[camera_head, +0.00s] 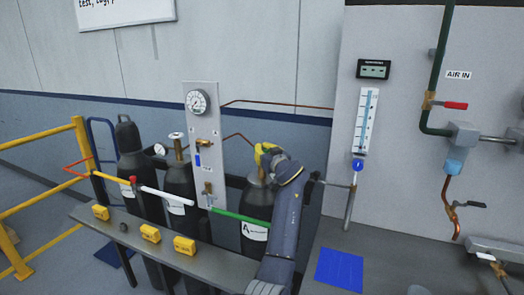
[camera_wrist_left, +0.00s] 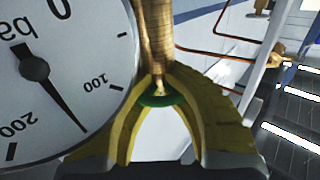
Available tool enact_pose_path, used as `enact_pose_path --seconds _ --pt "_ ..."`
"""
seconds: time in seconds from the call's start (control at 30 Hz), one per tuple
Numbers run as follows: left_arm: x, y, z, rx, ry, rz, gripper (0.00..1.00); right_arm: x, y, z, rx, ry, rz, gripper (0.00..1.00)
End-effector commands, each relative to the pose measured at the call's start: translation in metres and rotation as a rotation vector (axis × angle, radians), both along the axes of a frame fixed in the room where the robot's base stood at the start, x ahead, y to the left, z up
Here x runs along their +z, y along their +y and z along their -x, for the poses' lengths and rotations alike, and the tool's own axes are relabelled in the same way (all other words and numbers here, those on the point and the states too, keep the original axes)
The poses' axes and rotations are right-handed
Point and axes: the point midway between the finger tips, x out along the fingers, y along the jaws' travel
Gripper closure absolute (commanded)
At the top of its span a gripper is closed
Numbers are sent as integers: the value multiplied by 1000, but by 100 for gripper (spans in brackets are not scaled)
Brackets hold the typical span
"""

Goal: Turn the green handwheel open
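The green handwheel (camera_wrist_left: 160,100) shows in the left wrist view as a small green rim below a brass valve stem (camera_wrist_left: 156,40). My left gripper (camera_wrist_left: 162,92) has its two yellow fingers on either side of the wheel, and they appear to touch its rim. In the head view my left gripper (camera_head: 266,153) is at the top of the rightmost black gas cylinder (camera_head: 258,206), and it hides the wheel there. My right gripper is in neither view.
A large pressure gauge (camera_wrist_left: 58,75) is close beside the left finger in the wrist view. A grey panel (camera_head: 213,125) with a gauge and valves stands behind. Two other cylinders (camera_head: 180,190) (camera_head: 130,160) stand to the left. A grey rail (camera_head: 165,255) runs in front.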

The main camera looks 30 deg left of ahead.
Motion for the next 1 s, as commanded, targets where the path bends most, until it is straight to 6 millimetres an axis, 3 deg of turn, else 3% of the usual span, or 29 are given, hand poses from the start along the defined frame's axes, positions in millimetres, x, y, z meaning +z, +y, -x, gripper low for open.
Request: enact_pose_path --seconds 0.03,0.17,0.2,0.27,0.4,0.77,1.0 --pt "11 0 0 -2 -18 -8 73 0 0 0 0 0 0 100" --pt "11 0 0 -2 -18 -8 68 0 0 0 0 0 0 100" --pt "11 0 0 -1 -18 -8 63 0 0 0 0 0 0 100" --pt "11 1 0 0 -17 -9 35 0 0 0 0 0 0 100" --pt "11 2 1 4 -15 -9 19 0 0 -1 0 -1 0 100" --pt "4 -3 2 0 -7 -3 19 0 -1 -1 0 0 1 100" --pt "3 -30 19 -1 -7 0 19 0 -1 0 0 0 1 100"
